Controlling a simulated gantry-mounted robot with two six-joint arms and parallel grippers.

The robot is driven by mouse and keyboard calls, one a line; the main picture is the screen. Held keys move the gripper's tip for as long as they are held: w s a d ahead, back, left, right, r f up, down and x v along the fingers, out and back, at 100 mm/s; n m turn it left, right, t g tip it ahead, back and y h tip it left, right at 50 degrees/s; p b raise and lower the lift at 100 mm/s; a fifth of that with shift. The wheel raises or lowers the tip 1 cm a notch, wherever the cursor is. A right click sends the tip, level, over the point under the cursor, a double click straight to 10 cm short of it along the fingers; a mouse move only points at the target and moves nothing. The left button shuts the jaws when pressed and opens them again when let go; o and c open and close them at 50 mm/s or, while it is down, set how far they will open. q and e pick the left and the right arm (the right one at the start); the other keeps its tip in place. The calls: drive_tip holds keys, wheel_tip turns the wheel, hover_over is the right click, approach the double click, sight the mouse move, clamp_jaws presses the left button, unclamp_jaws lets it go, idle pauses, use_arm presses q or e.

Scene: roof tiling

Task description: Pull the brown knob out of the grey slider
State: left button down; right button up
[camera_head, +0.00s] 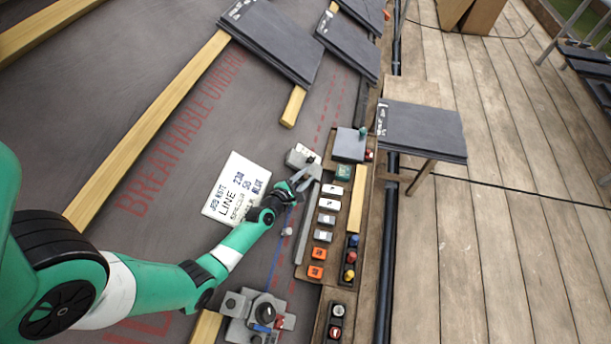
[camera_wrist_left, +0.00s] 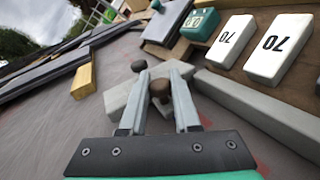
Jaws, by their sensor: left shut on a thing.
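The grey slider (camera_head: 302,156) is a pale block lying on the dark roof underlay, just left of the wooden tray; it also shows in the left wrist view (camera_wrist_left: 119,97) behind the fingers. The brown knob (camera_wrist_left: 160,88) sits between the finger tips in the left wrist view, at the slider's near side. Whether its stem is still inside the slider I cannot tell. My left gripper (camera_head: 307,175) is at the slider's near end and shut on the knob. In the head view the fingers hide the knob. My right gripper is not in view.
A tray (camera_head: 357,200) to the right holds white and orange tagged blocks and coloured knobs. A long grey bar (camera_head: 306,225) lies along its left side. A white note card (camera_head: 236,188) lies left of the gripper. A grey clamp-like device (camera_head: 262,315) stands at the bottom.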

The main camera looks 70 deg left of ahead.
use_arm(q)
drive_tip(key=shift+r, duration=0.1)
idle(0.3)
drive_tip(key=s+d+p, duration=0.2)
drive_tip(key=d, duration=0.1)
drive_tip(key=shift+s+d+r, duration=0.1)
drive_tip(key=shift+s, duration=0.1)
drive_tip(key=shift+s+d, duration=0.25)
drive_tip(key=shift+d, duration=0.05)
drive_tip(key=shift+w+a, duration=0.15)
drive_tip(key=c, duration=0.6)
unclamp_jaws()
drive_tip(key=shift+c, duration=0.2)
